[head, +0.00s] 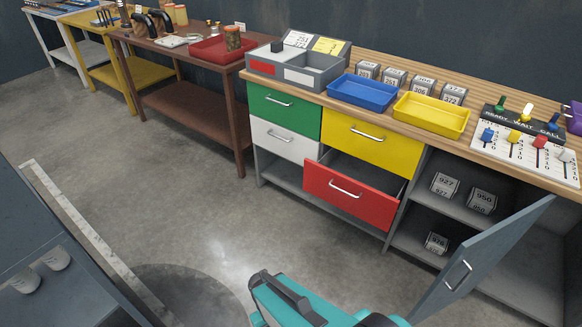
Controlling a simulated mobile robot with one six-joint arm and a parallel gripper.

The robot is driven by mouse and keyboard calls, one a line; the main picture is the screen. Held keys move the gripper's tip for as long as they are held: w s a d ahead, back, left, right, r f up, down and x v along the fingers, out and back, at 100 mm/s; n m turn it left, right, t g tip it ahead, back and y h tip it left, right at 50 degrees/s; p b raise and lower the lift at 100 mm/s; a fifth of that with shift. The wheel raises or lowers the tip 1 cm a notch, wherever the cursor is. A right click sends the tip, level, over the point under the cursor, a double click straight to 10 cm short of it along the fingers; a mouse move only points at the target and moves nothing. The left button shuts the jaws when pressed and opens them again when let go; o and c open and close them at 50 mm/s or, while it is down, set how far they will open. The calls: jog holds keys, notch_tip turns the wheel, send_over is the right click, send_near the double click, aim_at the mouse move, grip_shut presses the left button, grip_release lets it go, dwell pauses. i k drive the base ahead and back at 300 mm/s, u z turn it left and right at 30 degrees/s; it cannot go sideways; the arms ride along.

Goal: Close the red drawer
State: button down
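The red drawer (326,188) is in the lower right place of the drawer block, below the yellow drawer (392,152). It is pulled out, and its dark inside shows behind the red front. A pale bar handle (345,188) runs across its front. The green drawer (262,108) and the white drawer (302,148) to its left look shut, as does the yellow one. Teal and dark parts of my arm show at the bottom edge, apart from the drawer. My gripper's fingertips are not seen.
A blue-grey cabinet door (487,257) stands open to the right of the drawer. The wooden bench top above holds a blue tray (364,93) and a yellow tray (431,115). The concrete floor (200,220) before the drawers is clear. A dark surface fills the lower left.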

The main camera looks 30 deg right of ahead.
aim_at(365, 171)
jog(key=u, duration=0.15)
jog(key=i, duration=1)
jog(key=u, duration=0.1)
jog(key=k, duration=0.9)
jog(key=z, duration=0.25)
jog(key=i, duration=0.35)
jog(key=u, duration=0.1)
